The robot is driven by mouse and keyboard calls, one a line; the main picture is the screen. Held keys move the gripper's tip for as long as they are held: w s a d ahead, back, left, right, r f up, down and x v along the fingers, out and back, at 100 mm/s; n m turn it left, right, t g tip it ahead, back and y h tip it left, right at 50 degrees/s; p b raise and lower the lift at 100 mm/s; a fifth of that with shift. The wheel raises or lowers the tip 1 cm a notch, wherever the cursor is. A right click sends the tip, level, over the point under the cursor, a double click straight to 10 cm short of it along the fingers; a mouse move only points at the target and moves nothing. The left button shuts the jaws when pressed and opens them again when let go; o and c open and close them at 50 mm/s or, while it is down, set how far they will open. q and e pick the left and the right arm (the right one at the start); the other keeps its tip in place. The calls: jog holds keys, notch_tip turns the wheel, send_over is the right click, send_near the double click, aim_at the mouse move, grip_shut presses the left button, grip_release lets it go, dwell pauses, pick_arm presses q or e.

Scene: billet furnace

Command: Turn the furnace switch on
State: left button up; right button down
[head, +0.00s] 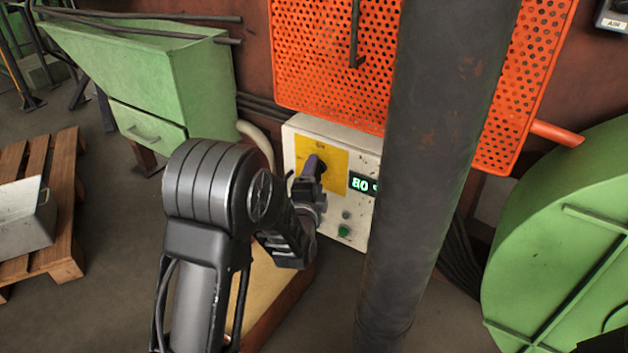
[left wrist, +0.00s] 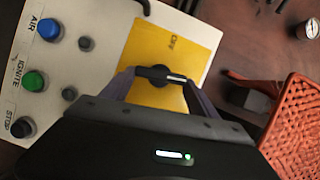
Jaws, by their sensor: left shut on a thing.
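The furnace switch is a dark knob (left wrist: 158,73) with a pale mark at its right end in the left wrist view. It sits on a yellow plate (head: 337,173) on the white control box (head: 302,138); the plate also fills the middle of the left wrist view (left wrist: 150,40). My left gripper (head: 314,170) is at the plate, its fingers shut on the knob from both sides (left wrist: 160,75). The gripper partly hides the knob in the head view. A small label on the plate looks like OFF in the left wrist view. My right gripper is not in view.
The box has a lit green display (head: 361,184) and AIR (left wrist: 48,29), IGNITE (left wrist: 35,81) and STOP (left wrist: 23,127) buttons. A thick dark pipe (head: 425,150) stands just right of it. An orange perforated guard (head: 318,60) hangs above. A pallet (head: 62,255) lies left.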

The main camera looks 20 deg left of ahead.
pick_arm(q)
jog(key=shift+f+m+t+b, duration=0.2)
jog(key=shift+m+t+b, duration=0.2)
jog(key=shift+m, duration=0.4)
jog(key=o, duration=1.4)
jog(key=shift+c, duration=0.2)
jog(key=shift+s, duration=0.1)
jog(key=p+v, duration=0.1)
jog(key=v, duration=0.6)
jog(key=shift+s+d, duration=0.2)
jog(key=shift+s, duration=0.1)
